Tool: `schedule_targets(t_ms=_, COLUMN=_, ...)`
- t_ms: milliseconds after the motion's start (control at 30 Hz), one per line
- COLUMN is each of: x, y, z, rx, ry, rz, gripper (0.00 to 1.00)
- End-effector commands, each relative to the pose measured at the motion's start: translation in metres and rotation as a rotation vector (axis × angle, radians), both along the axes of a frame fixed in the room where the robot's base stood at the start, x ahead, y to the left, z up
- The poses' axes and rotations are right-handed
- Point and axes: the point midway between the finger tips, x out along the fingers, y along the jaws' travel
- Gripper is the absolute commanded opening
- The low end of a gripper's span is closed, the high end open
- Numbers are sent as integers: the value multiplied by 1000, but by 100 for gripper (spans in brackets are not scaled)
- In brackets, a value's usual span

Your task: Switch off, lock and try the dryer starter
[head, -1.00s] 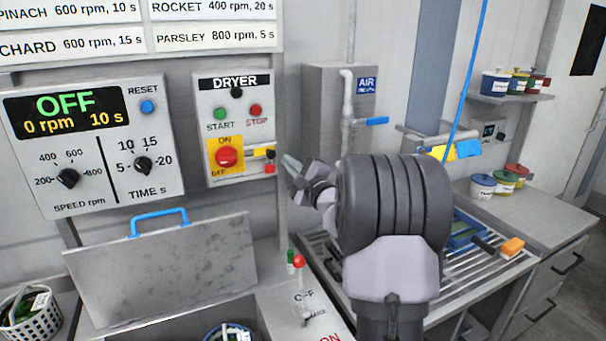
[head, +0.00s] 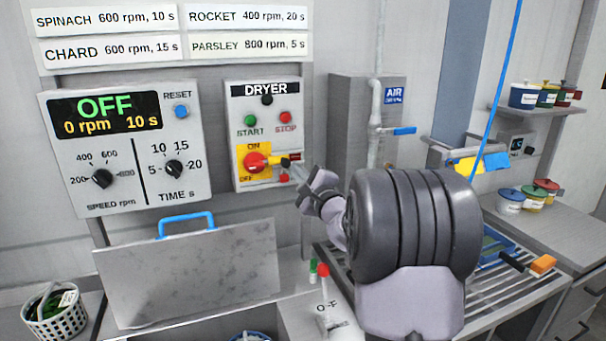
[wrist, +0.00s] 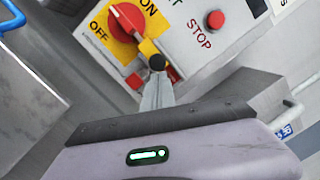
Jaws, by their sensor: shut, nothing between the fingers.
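The dryer starter (head: 236,122) is a grey box on the wall, with a green START button (head: 250,120) and a red STOP button (head: 285,118). Its red rotary switch (head: 256,162) sits on a yellow plate marked ON and OFF; it also shows in the wrist view (wrist: 127,20). A yellow lever with a black knob (wrist: 157,62) projects at the right of the switch. My gripper (head: 301,173) is shut and empty. In the wrist view its fingers (wrist: 157,92) reach up to the knob; I cannot tell whether they touch. The switch's exact setting is unclear.
The speed panel (head: 140,190) at left reads OFF, 0 rpm, 10 s. Below stands a grey lid (head: 190,275) with a blue handle. A grey box with the AIR sign (head: 395,90) and a blue-handled pipe valve (head: 404,131) are right of the starter.

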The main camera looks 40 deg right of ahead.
Motion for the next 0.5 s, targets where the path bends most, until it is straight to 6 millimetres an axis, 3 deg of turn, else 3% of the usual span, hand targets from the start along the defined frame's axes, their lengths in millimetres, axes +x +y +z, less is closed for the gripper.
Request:
schedule_targets(t_ms=267, x=0, y=0, z=-2, rx=-2, ry=0, rz=7, gripper=0)
schedule_targets(t_ms=500, x=-14, y=-25, z=-23, rx=2, ry=1, rz=10, gripper=0)
